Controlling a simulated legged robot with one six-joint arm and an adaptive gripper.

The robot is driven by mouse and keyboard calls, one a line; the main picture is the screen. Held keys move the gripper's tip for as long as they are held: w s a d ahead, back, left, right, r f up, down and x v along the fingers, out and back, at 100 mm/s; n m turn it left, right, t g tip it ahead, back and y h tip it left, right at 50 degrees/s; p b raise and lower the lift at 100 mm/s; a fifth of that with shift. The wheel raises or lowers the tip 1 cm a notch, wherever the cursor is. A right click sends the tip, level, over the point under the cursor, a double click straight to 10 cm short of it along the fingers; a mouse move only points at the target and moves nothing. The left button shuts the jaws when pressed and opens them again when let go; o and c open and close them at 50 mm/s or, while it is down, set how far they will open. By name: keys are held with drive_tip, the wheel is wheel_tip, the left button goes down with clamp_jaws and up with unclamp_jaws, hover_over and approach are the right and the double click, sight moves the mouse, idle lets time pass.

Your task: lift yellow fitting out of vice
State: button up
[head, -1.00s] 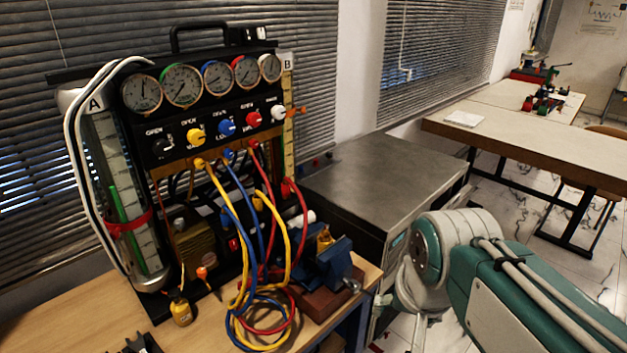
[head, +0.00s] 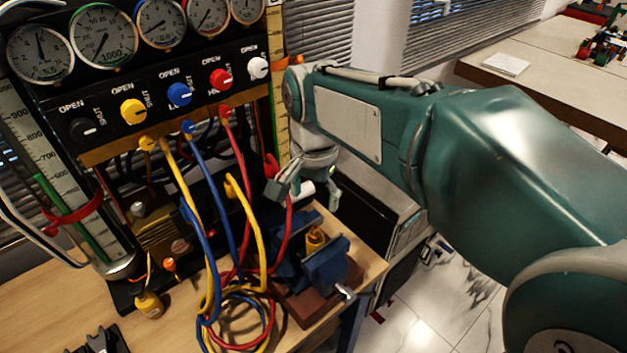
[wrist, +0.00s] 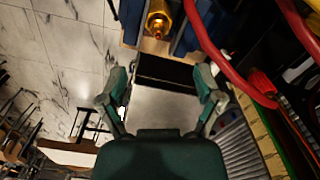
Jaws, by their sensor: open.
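The yellow fitting (head: 315,238) stands between the jaws of the blue vice (head: 326,262), which sits on a reddish-brown block at the bench's right end. In the wrist view the fitting (wrist: 157,20) shows at the top centre, between blue vice parts (wrist: 187,38). My gripper (head: 305,195) is open and empty, above and behind the vice in the head view. In the wrist view its two fingers (wrist: 161,88) are spread wide, and the fitting lies beyond them, apart from both. The fitting's lower part is hidden by the vice.
Yellow, blue and red hoses (head: 240,230) hang from the gauge panel (head: 165,100) and coil left of the vice. A red hose (wrist: 225,65) runs close to the fitting's right in the wrist view. A small yellow bottle-like piece (head: 149,304) stands on the bench at left.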

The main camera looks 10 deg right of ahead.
sight(312, 227)
wheel_tip(312, 227, down, 10)
drive_tip(key=shift+r, duration=0.15)
idle(0.3)
clamp_jaws()
drive_tip(key=shift+w+a+r, duration=0.15)
drive_tip(key=shift+w+r, duration=0.1)
drive_tip(key=shift+w, duration=0.05)
idle(0.9)
drive_tip(key=shift+r, duration=4.2)
